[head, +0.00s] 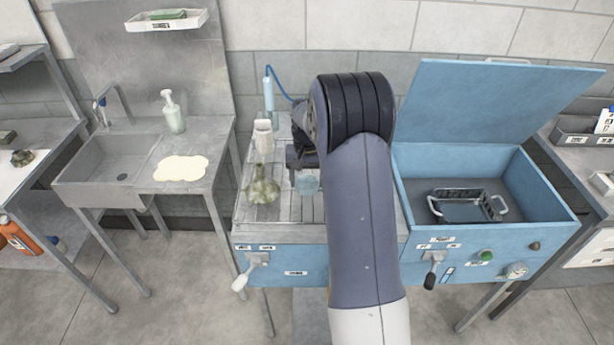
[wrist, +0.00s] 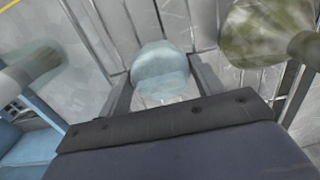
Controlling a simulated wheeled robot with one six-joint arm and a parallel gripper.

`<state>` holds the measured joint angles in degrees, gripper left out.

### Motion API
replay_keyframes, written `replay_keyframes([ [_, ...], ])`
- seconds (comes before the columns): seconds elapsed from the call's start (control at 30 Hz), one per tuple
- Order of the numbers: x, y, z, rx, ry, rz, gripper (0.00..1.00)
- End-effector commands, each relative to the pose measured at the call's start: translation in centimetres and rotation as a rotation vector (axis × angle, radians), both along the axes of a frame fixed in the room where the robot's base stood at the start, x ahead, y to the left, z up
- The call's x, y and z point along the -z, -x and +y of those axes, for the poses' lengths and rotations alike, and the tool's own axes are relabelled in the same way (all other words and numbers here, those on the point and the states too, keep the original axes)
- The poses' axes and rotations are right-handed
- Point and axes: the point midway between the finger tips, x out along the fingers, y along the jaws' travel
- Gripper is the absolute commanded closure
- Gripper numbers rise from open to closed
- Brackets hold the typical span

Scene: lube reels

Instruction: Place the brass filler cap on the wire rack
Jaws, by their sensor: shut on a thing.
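My gripper (wrist: 160,88) is shut on a pale blue, translucent rounded thing (wrist: 160,68). It sits between the two fingers, over the slatted metal top. In the head view the pale blue thing (head: 307,183) shows just left of my arm, below my gripper (head: 303,168), which is partly hidden by the arm. I cannot make out a brass-coloured filler cap in either view. A wire rack is not clearly recognisable. A dark basket with handles (head: 466,208) sits inside the open blue box (head: 490,228).
A murky green-brown flask-shaped thing (head: 262,190) stands on the slatted top (head: 290,212), close to my gripper; it also shows in the wrist view (wrist: 265,32). A white-topped fitting (head: 263,137) is behind it. A sink (head: 110,170) and a cream puddle (head: 181,168) are left.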

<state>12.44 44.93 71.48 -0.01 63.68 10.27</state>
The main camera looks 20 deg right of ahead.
Motion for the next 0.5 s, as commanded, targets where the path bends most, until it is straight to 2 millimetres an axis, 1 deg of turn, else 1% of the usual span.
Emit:
replay_keyframes([
  [0.23, 0.02, -0.06, -0.01, 0.000, 0.001, -0.003, 0.74],
  [0.33, 0.36, -0.06, -0.01, 0.000, 0.001, -0.003, 0.74],
  [0.37, 0.34, -0.04, -0.01, 0.000, 0.001, -0.002, 0.36],
  [0.5, 0.29, -0.03, 0.00, 0.000, 0.001, -0.002, 0.24],
])
